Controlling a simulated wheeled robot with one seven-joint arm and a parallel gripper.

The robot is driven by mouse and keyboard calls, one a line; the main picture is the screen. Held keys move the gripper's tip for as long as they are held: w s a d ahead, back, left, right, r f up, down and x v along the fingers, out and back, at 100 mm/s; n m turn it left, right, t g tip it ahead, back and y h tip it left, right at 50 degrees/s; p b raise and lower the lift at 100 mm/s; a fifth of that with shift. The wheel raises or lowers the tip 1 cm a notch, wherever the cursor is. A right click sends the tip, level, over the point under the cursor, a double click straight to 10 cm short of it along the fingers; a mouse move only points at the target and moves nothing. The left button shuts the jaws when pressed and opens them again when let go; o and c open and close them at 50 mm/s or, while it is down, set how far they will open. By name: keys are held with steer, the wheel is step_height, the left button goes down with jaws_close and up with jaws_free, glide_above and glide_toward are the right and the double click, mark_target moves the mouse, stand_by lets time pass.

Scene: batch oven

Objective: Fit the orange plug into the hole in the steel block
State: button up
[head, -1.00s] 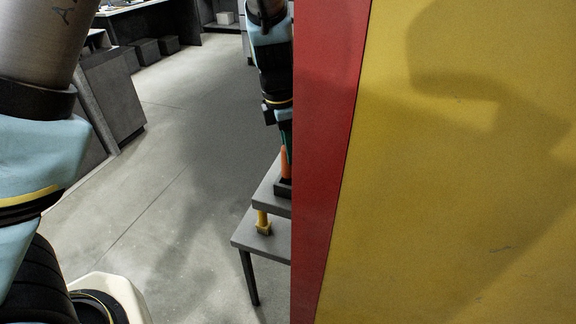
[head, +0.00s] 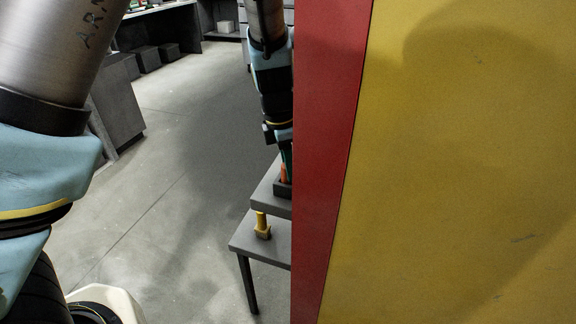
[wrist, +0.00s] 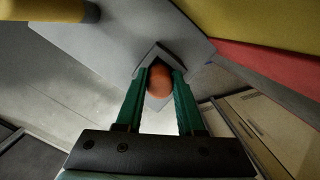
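The orange plug (head: 283,173) is upright between the green fingers of my gripper (head: 286,152). In the wrist view, the plug's rounded orange end (wrist: 159,81) fills the gap between the two fingertips (wrist: 160,78), which look closed on it. The dark grey block (head: 283,188) stands on the grey upper surface directly below the gripper. Its angular rim also shows around the fingertips in the wrist view (wrist: 158,52). The plug's lower end is hidden at the block, so I cannot tell how deep it sits in the hole.
A large red (head: 330,150) and yellow panel (head: 460,180) covers the right of the head view and cuts off the stand. A yellow post (head: 262,222) stands on the lower grey step (head: 252,243). The floor left of the stand is clear.

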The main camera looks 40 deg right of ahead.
steer(key=o, duration=0.4)
steer(key=shift+r, duration=0.1)
steer(key=r, duration=0.4)
steer(key=a+r+b, duration=0.1)
steer(key=r, duration=0.7)
steer(key=shift+w+a, duration=0.15)
steer(key=shift+w, duration=0.2)
steer(key=shift+s+a, duration=0.1)
